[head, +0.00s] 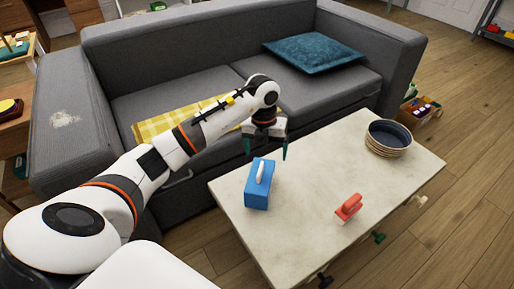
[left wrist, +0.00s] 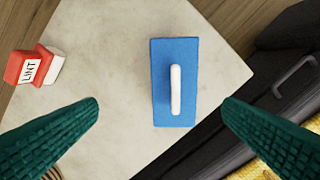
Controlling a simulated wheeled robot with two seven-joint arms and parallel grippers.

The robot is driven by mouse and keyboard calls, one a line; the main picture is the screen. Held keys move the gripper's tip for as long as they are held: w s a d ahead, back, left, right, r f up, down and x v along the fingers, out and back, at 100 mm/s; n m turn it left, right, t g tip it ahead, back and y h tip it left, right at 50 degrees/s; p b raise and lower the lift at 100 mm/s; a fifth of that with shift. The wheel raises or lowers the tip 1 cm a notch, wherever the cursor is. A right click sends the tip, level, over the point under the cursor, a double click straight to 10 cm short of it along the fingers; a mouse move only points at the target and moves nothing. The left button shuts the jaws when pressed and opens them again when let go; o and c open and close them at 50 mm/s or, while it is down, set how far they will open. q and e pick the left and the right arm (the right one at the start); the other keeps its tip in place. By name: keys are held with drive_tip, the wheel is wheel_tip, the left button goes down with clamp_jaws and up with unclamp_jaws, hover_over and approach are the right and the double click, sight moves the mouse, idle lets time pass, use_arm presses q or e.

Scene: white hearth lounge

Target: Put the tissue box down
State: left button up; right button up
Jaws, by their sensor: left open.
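The blue tissue box (head: 257,194) with a white tissue on top stands upright on the pale table (head: 300,225), near its left edge. In the left wrist view the tissue box (left wrist: 160,82) lies ahead of and between the fingers, apart from both. My left gripper (head: 265,152) is open and empty, above and just behind the box, with green fingertips pointing down. Its two green fingers also show in the left wrist view (left wrist: 160,112), spread wide. My right gripper is not in view.
A red and white lint item (head: 348,207) stands on the table's near side, and a stack of bowls (head: 388,138) at its far right. The grey sofa (head: 200,60) runs behind, with a yellow checked cloth (head: 165,125) and teal cushion (head: 312,53). The table's middle is clear.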

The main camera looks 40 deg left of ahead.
use_arm(q)
drive_tip(key=s+d+m+t+h, duration=0.15)
drive_tip(key=d+h, duration=0.65)
drive_tip(key=d, duration=0.9)
drive_tip(key=s+d+r+n+t+h, duration=0.2)
drive_tip(key=d+r+n+t+h, duration=0.5)
drive_tip(key=r+t, duration=0.45)
drive_tip(key=a+n+t+y, duration=0.7)
drive_tip(key=a+n+y, duration=0.3)
drive_tip(key=n, duration=0.5)
drive_tip(key=s+a+f+n+g+y, duration=0.4)
drive_tip(key=f+n+y, duration=0.2)
drive_tip(key=f+n, duration=0.15)
drive_tip(key=s+d+f+g, duration=0.1)
drive_tip(key=s+f+g, duration=0.4)
drive_tip(key=s, duration=0.3)
drive_tip(key=s+f+n+g+h, duration=0.1)
drive_tip(key=s+f+g, duration=0.4)
drive_tip(key=s, duration=0.3)
drive_tip(key=shift+d+f+n, duration=0.3)
drive_tip(key=shift+d+f, duration=0.1)
drive_tip(key=shift+f, duration=0.35)
